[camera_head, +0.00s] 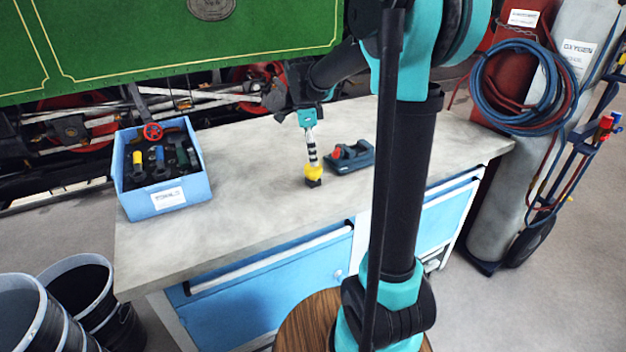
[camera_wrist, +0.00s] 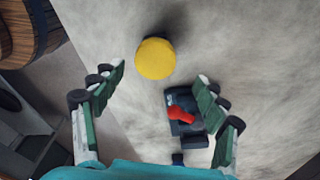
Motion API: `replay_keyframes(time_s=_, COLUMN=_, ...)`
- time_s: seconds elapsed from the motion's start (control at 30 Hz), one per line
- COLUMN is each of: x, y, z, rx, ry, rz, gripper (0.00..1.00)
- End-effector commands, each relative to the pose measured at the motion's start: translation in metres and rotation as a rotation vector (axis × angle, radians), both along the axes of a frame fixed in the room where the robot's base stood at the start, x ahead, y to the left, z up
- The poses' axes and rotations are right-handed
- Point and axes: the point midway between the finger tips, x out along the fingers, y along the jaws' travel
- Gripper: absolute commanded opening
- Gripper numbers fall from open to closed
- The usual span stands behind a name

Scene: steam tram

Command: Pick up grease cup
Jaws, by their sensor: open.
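The grease cup appears to be the yellow round-topped piece with a dark base (camera_head: 314,173), standing upright on the grey workbench. In the wrist view its yellow top (camera_wrist: 155,58) shows as a plain disc, just beyond the fingertips and slightly left of the middle of the gap. My gripper (camera_head: 312,153) points down right above it in the head view. In the wrist view my gripper (camera_wrist: 160,78) is open, with fingers spread on both sides and nothing held. The fingers hide part of the cup's upper edge in the head view.
A dark device with a red lever (camera_head: 350,156) lies right of the cup, close to one finger in the wrist view (camera_wrist: 182,112). A blue bin (camera_head: 168,200) with several fittings stands at the bench's left. The workbench (camera_head: 240,215) between is clear. The green tram rises behind.

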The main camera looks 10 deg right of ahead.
Motion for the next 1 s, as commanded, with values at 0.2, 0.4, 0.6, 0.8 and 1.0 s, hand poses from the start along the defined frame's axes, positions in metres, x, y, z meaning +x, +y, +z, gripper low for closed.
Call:
replay_keyframes(time_s=0.2, x=-0.003, y=0.0, z=-0.017, rx=0.0, ry=0.0, rz=0.0, gripper=0.73)
replay_keyframes(time_s=0.4, x=-0.007, y=-0.001, z=-0.045, rx=0.0, ry=0.0, rz=0.0, gripper=0.73)
replay_keyframes(time_s=0.6, x=-0.007, y=-0.002, z=-0.055, rx=0.0, ry=0.0, rz=0.0, gripper=0.73)
replay_keyframes(time_s=0.8, x=-0.008, y=-0.002, z=-0.055, rx=0.0, ry=0.0, rz=0.0, gripper=0.7)
replay_keyframes(time_s=1.0, x=-0.008, y=-0.002, z=-0.055, rx=0.0, ry=0.0, rz=0.0, gripper=0.45)
